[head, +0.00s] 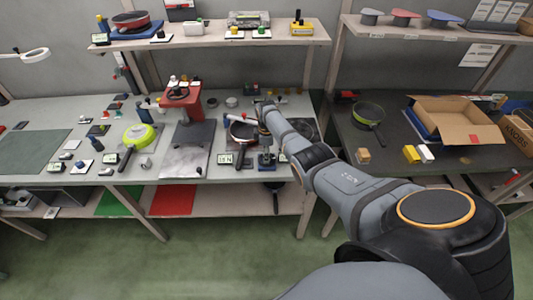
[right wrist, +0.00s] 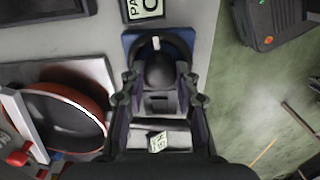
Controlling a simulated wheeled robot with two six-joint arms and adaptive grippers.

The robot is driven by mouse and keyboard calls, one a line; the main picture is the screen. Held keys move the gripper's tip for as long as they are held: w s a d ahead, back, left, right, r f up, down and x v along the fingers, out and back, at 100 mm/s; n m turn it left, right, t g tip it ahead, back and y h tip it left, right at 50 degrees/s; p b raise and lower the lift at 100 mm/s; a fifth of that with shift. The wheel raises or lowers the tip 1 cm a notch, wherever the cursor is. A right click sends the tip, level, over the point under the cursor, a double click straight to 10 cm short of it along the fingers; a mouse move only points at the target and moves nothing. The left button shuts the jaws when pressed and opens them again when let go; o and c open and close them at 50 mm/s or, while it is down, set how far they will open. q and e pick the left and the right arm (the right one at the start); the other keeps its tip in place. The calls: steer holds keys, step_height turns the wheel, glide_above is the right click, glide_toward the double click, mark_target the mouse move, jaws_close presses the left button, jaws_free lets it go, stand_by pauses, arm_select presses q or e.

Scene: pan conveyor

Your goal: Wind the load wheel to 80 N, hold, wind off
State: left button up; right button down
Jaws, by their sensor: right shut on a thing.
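My right gripper (head: 266,145) reaches down at the front edge of the middle bench, beside a pan rig. In the right wrist view its two fingers (right wrist: 160,88) are shut on a dark knob with a white mark (right wrist: 156,46), which I take for the load wheel. The knob sits on a blue base (right wrist: 136,42). The fingers hide part of the knob. A small display (head: 225,159) left of the gripper seems to read about 15 N; the digits are small. A red-rimmed pan (head: 236,130) lies behind it, partly hidden by my arm. My left gripper is out of view.
A red press with a handwheel (head: 183,100) stands on the bench to the left, near a green pan (head: 139,135). The right bench holds another pan (head: 368,113) and an open carton (head: 455,120). In the right wrist view, the floor (right wrist: 245,110) lies right of the bench edge.

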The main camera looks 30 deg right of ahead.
steer(key=m+p, duration=0.1)
steer(key=m, duration=0.6)
steer(key=shift+d+r, duration=0.1)
steer(key=m+p, duration=0.1)
steer(key=m, duration=0.5)
steer(key=shift+m, duration=0.4)
steer(key=m, duration=0.6)
steer(key=shift+p, duration=0.3)
steer(key=m, duration=0.6)
steer(key=shift+m+p, duration=0.3)
steer(key=shift+m, duration=0.4)
steer(key=c, duration=1)
jaws_free()
